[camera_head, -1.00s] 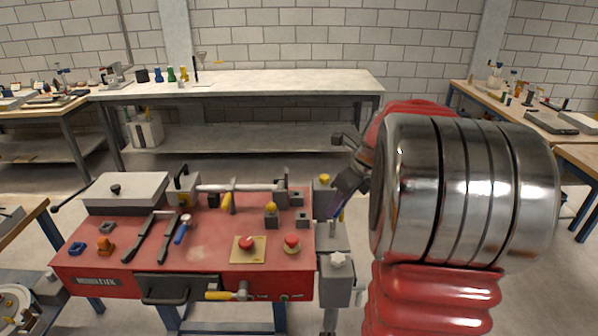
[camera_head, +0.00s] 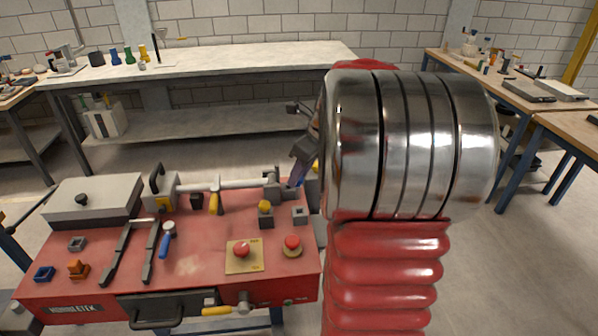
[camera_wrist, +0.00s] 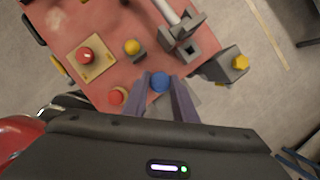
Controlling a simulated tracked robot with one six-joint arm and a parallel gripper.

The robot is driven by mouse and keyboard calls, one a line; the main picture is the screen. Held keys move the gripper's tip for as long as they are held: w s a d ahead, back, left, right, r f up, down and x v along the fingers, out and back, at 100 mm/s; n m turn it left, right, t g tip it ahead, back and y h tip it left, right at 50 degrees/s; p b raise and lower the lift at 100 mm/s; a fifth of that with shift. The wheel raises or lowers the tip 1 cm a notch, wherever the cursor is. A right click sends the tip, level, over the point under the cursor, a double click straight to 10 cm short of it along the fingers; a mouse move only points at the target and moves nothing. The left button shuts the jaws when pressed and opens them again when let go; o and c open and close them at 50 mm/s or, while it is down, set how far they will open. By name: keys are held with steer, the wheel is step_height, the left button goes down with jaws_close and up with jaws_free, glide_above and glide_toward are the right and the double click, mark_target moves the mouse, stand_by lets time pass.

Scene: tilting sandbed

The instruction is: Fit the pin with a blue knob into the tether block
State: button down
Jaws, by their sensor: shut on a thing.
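My gripper (camera_wrist: 161,92) is shut on the pin with a blue knob (camera_wrist: 160,82). The knob shows between the fingertips in the wrist view; the shaft is hidden below. In the head view, the fingers (camera_head: 298,170) are by the bench's far right corner, and the knob is not clear. A grey block with a square hole (camera_wrist: 185,48) shows beyond the knob, at the end of a rod. A smaller grey block with a square hole (camera_head: 300,214) stands by the bench's right edge. I cannot tell which is the tether block.
The red bench (camera_head: 190,262) carries a yellow knob (camera_head: 264,207), a red knob (camera_head: 291,243) and a red button on a yellow plate (camera_head: 243,268). My arm hides the right of the head view.

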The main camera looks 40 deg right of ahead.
steer(key=shift+s+d, duration=0.15)
steer(key=shift+d, duration=0.05)
steer(key=shift+f, duration=2.15)
steer(key=shift+f, duration=2.3)
stand_by(0.3)
steer(key=c, duration=0.9)
jaws_free()
steer(key=shift+r, duration=0.1)
steer(key=shift+r, duration=3.9)
